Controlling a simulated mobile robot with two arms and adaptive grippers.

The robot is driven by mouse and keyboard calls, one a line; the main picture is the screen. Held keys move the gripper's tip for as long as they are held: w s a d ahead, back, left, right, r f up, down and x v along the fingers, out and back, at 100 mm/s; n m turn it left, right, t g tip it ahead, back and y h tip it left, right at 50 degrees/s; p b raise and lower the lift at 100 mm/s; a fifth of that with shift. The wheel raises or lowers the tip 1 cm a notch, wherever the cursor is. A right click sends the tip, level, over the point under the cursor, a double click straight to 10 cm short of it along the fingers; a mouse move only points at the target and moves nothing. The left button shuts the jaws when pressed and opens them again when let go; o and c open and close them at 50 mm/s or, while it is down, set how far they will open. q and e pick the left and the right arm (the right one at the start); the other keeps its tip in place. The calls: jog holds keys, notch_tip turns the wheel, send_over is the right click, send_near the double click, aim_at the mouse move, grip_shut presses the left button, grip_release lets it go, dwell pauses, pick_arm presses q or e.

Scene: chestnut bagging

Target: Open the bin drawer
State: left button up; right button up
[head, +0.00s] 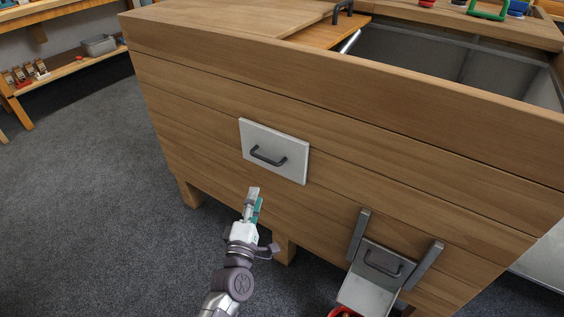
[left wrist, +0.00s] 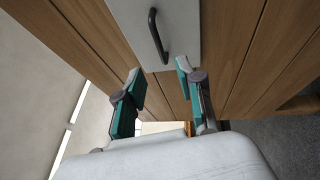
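The bin drawer has a light grey front panel (head: 274,150) set in the wooden side of the large bin (head: 350,150). Its dark bar handle (head: 268,156) lies across the panel. The panel looks flush with the wood. My left gripper (head: 253,197) is below the panel, apart from the handle. In the left wrist view the handle (left wrist: 158,36) is above and beyond the fingertips. The two teal-padded fingers (left wrist: 156,82) are spread with nothing between them. My right gripper is not in view.
A metal chute (head: 368,290) with dark side rails and its own handle is at lower right, above a partly visible red container (head: 342,312). Shelves (head: 70,68) stand at far left. The grey floor (head: 90,190) at left is clear.

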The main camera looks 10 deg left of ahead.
aim_at(265, 160)
pick_arm(q)
jog(key=w, duration=0.4)
jog(key=w+r+b, duration=0.1)
jog(key=w, duration=0.4)
jog(key=w+r, duration=0.1)
jog(key=w, duration=0.3)
jog(key=shift+w+a+r, duration=0.15)
jog(key=shift+a, duration=0.25)
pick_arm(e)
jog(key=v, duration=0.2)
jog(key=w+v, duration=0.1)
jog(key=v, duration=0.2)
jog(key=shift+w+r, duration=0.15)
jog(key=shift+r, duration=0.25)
pick_arm(q)
grip_shut()
